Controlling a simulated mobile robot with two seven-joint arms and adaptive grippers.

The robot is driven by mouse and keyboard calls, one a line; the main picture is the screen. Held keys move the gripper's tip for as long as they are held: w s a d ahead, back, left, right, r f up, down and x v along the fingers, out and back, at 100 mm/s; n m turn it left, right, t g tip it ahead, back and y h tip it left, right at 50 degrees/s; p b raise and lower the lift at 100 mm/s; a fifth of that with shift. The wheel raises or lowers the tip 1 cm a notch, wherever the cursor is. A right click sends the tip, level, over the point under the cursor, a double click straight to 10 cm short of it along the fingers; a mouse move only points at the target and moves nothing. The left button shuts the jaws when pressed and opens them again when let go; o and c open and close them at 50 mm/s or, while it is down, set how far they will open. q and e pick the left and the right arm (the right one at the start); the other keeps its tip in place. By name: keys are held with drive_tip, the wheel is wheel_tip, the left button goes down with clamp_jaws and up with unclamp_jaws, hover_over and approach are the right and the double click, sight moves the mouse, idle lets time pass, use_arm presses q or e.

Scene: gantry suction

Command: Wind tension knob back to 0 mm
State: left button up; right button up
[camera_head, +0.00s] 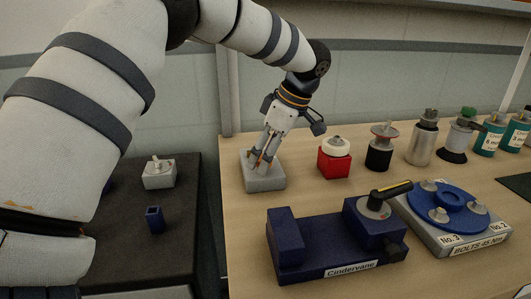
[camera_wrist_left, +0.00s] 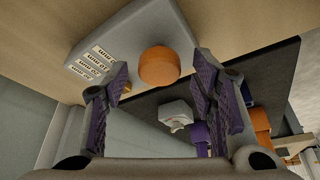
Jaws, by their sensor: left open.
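An orange round knob (camera_wrist_left: 158,66) sits on a grey box (camera_wrist_left: 130,38) with several small printed labels, too small to read surely. In the head view the grey box (camera_head: 264,184) stands near the left edge of the wooden table, and the knob is hidden behind my fingers. My left gripper (camera_head: 262,163) points down over this box. In the left wrist view my left gripper (camera_wrist_left: 160,72) is open, with its purple-padded fingers apart on either side of the knob. I see a gap on both sides of it. My right gripper is not in view.
A red block with a white top (camera_head: 334,160) stands right of the grey box. A blue Cindervane fixture (camera_head: 322,243) and a blue round plate (camera_head: 447,205) are in front. Several bottles line the back right. A dark table (camera_head: 120,235) is at left.

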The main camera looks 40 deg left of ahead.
use_arm(q)
drive_tip(key=c, duration=1.1)
drive_tip(key=shift+c, duration=0.2)
